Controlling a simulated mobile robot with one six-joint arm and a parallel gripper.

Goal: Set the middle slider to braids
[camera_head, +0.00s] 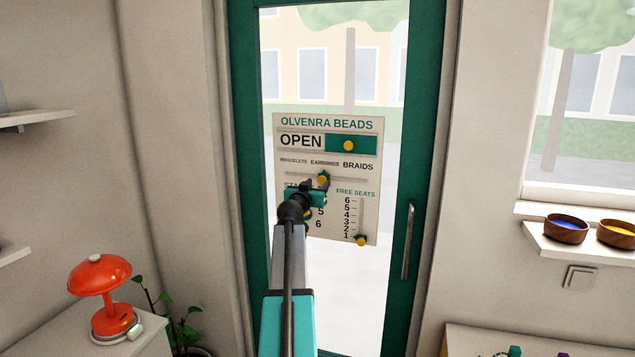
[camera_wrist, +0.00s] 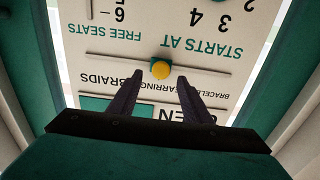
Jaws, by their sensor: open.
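The bead board (camera_head: 300,151) hangs on the glass door. Its middle slider has a yellow knob (camera_head: 322,178) on a horizontal track below the words bracelets, earrings and braids. The knob stands under earrings; braids (camera_head: 358,166) is at the right end. In the wrist view the board is upside down, and the knob (camera_wrist: 161,70) shows between the fingertips. My gripper (camera_head: 315,185) is open at the board, with a finger on either side of the knob in the picture. I cannot tell whether the fingers touch it.
The top slider knob (camera_head: 348,146) sits right of OPEN. The free seats knob (camera_head: 361,241) is at the bottom, near 1. My arm partly hides the starts at slider. The door handle (camera_head: 408,241) is to the right; a red lamp (camera_head: 100,275) stands lower left.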

